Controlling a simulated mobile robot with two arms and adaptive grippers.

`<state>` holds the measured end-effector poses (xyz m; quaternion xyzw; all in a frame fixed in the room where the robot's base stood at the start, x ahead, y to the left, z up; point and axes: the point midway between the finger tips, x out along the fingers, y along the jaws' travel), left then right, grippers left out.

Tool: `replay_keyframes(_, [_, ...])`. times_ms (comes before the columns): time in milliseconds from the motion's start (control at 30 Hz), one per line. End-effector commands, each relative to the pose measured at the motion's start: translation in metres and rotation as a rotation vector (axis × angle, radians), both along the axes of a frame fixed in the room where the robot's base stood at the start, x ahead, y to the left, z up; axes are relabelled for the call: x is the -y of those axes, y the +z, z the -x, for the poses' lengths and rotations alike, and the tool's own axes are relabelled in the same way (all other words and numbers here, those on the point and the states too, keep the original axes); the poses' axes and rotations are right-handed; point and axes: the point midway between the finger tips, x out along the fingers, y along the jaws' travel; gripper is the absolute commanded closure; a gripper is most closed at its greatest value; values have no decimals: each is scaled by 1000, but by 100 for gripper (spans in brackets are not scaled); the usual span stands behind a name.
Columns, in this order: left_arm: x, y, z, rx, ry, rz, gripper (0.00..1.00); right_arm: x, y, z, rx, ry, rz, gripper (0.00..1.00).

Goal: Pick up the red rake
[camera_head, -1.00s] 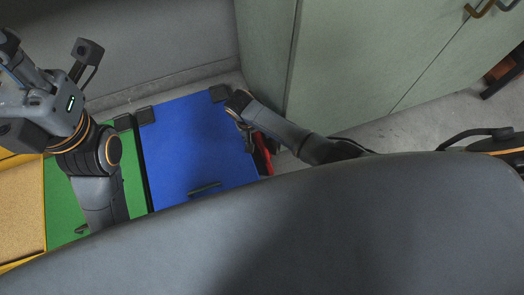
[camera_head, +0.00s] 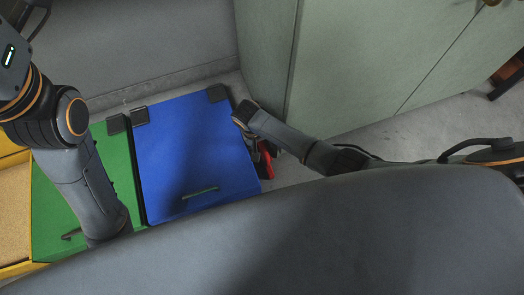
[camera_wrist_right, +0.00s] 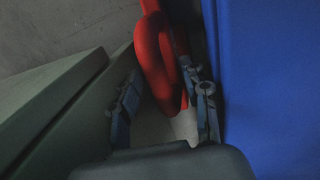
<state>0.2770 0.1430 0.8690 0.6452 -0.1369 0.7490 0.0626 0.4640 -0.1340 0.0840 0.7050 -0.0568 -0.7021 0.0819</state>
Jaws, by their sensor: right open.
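The red rake (camera_head: 266,166) shows as a small red part beside the blue box, mostly hidden by my right arm. In the right wrist view its looped red handle (camera_wrist_right: 160,65) stands between the two fingers, close to the right-hand finger. My right gripper (camera_wrist_right: 166,106) is open, with its fingers on either side of the handle's lower end. I cannot tell whether a finger touches it. In the head view my right gripper (camera_head: 257,150) is low beside the blue box and partly hidden. My left arm comes in at the left; its fingers are outside the picture.
A blue-lidded box (camera_head: 190,150) stands close to the rake's left, with a green-lidded box (camera_head: 60,205) and a yellow box (camera_head: 15,200) further left. A grey-green cabinet (camera_head: 350,60) stands close behind the right gripper. The rake sits in the narrow gap between.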

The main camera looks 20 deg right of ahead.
Motion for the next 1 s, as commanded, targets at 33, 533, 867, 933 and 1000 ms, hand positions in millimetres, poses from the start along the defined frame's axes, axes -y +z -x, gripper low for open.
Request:
replay_keyframes(33, [0, 0, 0, 0, 0, 0, 66, 0, 0, 0, 0, 0, 0, 56])
replay_keyframes(533, [0, 0, 0, -1, -1, 0, 66, 0, 0, 0, 0, 0, 0, 100])
replay_keyframes(867, [0, 0, -1, -2, -1, -1, 66, 0, 1, -1, 1, 0, 0, 100])
replay_keyframes(933, [0, 0, -1, -2, -1, -1, 66, 0, 1, -1, 1, 0, 0, 100])
replay_keyframes(1000, [0, 0, -1, -2, -1, -1, 66, 0, 1, -1, 1, 0, 0, 100])
